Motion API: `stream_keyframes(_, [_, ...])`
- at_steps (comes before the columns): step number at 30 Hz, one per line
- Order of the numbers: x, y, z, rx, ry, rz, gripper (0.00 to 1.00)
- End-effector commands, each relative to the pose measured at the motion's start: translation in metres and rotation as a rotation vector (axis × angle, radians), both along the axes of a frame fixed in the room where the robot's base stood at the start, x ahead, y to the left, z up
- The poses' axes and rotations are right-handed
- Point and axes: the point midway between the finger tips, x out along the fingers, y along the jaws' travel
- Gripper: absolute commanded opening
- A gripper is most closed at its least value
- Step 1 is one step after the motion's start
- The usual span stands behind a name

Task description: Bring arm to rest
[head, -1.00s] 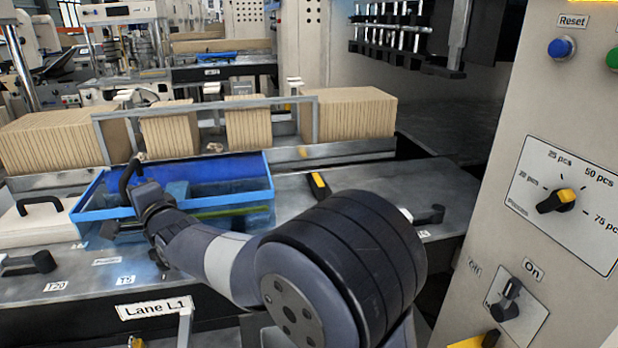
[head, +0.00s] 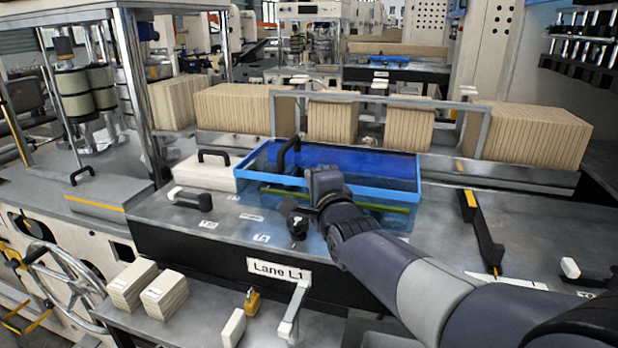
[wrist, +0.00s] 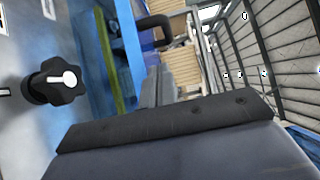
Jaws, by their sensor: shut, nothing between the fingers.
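My arm reaches in from the lower right of the head view and ends above the lane table, at the front of a blue bin (head: 390,190). My gripper (head: 322,180) is at the bin's near edge, and its fingertips are hard to make out there. In the wrist view my gripper (wrist: 165,90) shows as narrow grey fingers close together, with nothing between them. The bin's blue edge (wrist: 128,40) and a black handle lie just beyond. A black star knob (head: 298,222) stands on the table near my wrist; it also shows in the wrist view (wrist: 55,82).
Stacks of kraft sheets (head: 530,140) stand behind the bin under a grey rail. A white block with a black handle (head: 205,172) is left of the bin. A lever (head: 190,198) and a dark bar (head: 485,235) flank the lane. The front shelf holds small stacks (head: 165,295).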

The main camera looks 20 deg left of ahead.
Motion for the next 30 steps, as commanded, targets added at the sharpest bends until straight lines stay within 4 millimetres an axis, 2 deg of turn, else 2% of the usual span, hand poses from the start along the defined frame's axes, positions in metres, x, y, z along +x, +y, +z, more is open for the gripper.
stream_keyframes(6, [-0.028,-0.019,-0.001,0.001,-0.001,0.0,0.0])
stream_keyframes(12, [-0.042,-0.027,-0.001,0.0,0.0,0.0,0.0])
stream_keyframes(24, [-0.044,-0.029,0.0,-0.001,0.001,0.0,0.0])
stream_keyframes(30, [-0.037,-0.025,0.0,-0.002,0.003,0.0,0.0])
